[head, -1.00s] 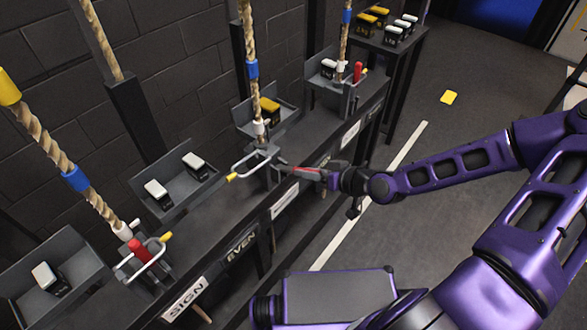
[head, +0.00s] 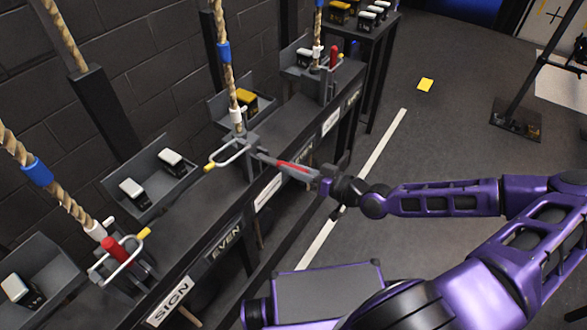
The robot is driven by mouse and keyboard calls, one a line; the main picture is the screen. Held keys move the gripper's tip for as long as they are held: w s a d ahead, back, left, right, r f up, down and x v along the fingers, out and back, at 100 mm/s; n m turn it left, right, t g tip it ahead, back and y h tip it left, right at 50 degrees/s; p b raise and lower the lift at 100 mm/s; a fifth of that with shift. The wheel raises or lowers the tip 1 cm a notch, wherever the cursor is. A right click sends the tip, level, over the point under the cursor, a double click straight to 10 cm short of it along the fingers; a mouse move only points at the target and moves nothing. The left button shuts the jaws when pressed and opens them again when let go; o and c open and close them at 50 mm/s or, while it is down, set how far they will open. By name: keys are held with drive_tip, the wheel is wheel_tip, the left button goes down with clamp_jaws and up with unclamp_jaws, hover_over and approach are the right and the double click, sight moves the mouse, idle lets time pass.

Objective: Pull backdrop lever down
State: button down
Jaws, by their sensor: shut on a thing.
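The middle lever (head: 290,166) has a red grip on a grey bar and sticks out from its bracket over the rail's front edge, sloping slightly down toward the arm. My gripper (head: 312,174) is shut on the outer end of this lever. A wire loop (head: 229,153) with a yellow tip lies swung aside at the bracket, apart from the red grip. A rope with a blue band (head: 224,53) rises behind it. I cannot read the label below this lever.
A near lever (head: 115,250) stands up inside its wire loop above the SIGN plate (head: 169,302). A far red lever (head: 334,56) also stands upright. Trays with black-and-white blocks (head: 171,161) line the wall side.

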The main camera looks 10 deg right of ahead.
drive_tip(key=shift+f, duration=0.15)
drive_tip(key=c, duration=0.7)
unclamp_jaws()
drive_tip(key=p+v, duration=0.1)
drive_tip(key=v, duration=1.6)
drive_tip(key=shift+s+d+p, duration=0.1)
drive_tip(key=shift+s+p, duration=0.1)
drive_tip(key=shift+p, duration=0.1)
